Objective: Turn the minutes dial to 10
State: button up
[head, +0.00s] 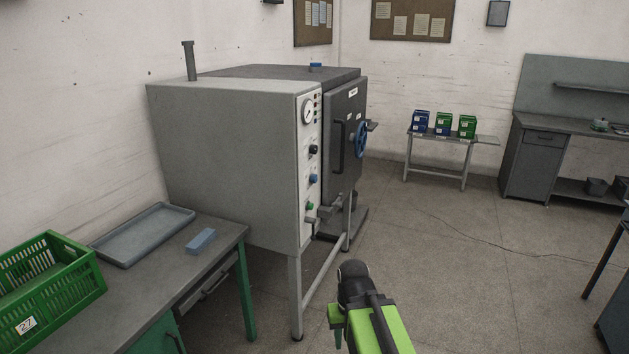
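The grey cabinet machine (225,150) stands against the left wall. Its narrow pale control panel (308,215) faces right and shows at a steep slant. On the panel are a round white gauge (308,111), a black knob (313,149), a blue knob (313,179) and a small green control (309,206). The labels and pointer positions are too small to read, so I cannot tell which knob is the minutes dial or its setting. My lime-green and black arm shows at the bottom centre, apart from the panel. No gripper fingers can be made out.
The machine's dark door (343,135) has a blue handwheel (361,140). Pipework and a frame leg stand below the panel. At left, a bench (160,285) holds a green crate (75,270), a grey tray (140,250) and a blue block (201,241). Floor right of the machine is open, crossed by a cable.

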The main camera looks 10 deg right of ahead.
aim_at(313, 177)
jog(key=z, duration=1.85)
jog(key=i, duration=1.65)
jog(key=u, duration=1.15)
jog(key=k, duration=0.15)
jog(key=u, duration=2.15)
jog(key=i, duration=1.2)
